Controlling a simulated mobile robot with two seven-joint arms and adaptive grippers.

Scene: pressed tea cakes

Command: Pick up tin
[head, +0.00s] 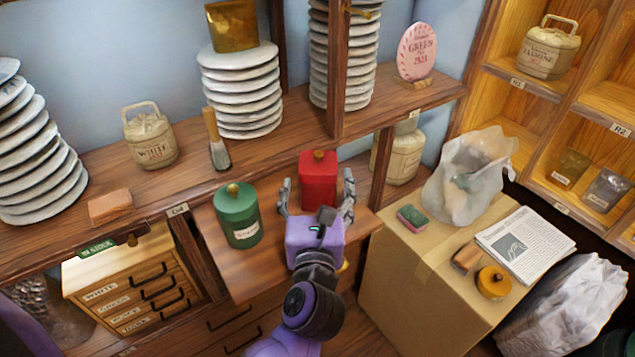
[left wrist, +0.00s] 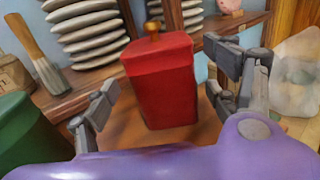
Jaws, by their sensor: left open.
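A red square tin (head: 318,178) with a small brass knob stands upright on the wooden counter. It also shows in the centre of the left wrist view (left wrist: 163,90). My left gripper (head: 317,186) is open, with one finger on each side of the red tin. In the left wrist view, gaps show between the fingers and the tin's sides. A green round tin (head: 238,218) with a label and a brass knob stands to the left of the gripper. My right gripper is not in view.
A wooden shelf (head: 100,197) behind carries stacked plates (head: 240,90), a brush (head: 216,140) and a cream canister (head: 150,138). A cardboard box (head: 400,280) to the right holds a plastic bag (head: 468,175), newspaper (head: 525,245) and small items.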

